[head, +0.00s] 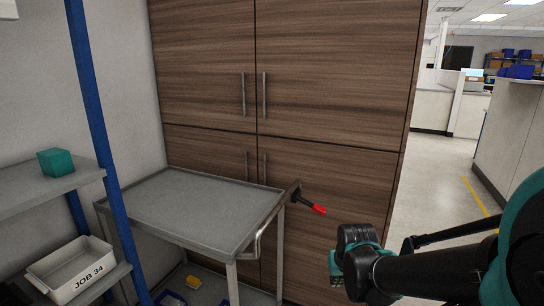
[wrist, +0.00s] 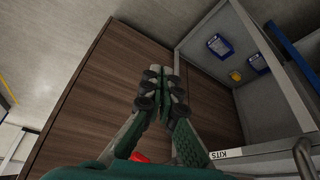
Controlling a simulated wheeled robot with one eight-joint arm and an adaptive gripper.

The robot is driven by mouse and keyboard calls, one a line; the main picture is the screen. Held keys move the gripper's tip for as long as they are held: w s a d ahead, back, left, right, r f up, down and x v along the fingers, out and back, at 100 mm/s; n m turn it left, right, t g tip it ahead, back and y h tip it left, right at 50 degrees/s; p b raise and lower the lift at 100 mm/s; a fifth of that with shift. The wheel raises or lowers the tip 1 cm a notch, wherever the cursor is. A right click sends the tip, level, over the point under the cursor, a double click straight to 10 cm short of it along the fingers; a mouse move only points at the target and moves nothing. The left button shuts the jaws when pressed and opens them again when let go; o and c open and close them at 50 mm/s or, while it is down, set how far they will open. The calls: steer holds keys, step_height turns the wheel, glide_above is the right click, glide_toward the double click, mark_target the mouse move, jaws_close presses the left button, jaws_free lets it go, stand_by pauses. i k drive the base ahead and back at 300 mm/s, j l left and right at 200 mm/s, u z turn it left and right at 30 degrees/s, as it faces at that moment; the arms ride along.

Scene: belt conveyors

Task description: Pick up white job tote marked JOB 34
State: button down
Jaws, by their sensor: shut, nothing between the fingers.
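The white job tote (head: 88,258) marked JOB 34 sits on the lower shelf at the left of the head view. Its label faces outward, and the visible inside looks empty. My gripper (wrist: 162,76) is shut and empty, with its fingers together in the wrist view. In the head view my arm is at the right, well apart from the tote, with the cart between them. The fingertips are hard to make out there. The tote does not show in the wrist view.
A grey cart (head: 195,205) stands between shelf and arm, with a red-tipped handle (head: 318,209) at its corner. Blue bins (wrist: 220,46) and a yellow item (wrist: 236,76) lie low on it. A teal cube (head: 57,162) is on the upper shelf. A blue post (head: 97,130) rises beside the shelves.

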mark_target(66, 273)
steer(key=u, duration=1.8)
steer(key=i+l+u, duration=0.15)
steer(key=i+u, duration=0.15)
steer(key=u, duration=0.2)
steer(key=i+l+u, duration=0.2)
steer(key=u, duration=0.25)
steer(key=i+l+u, duration=0.25)
steer(key=u, duration=0.25)
steer(key=l, duration=0.1)
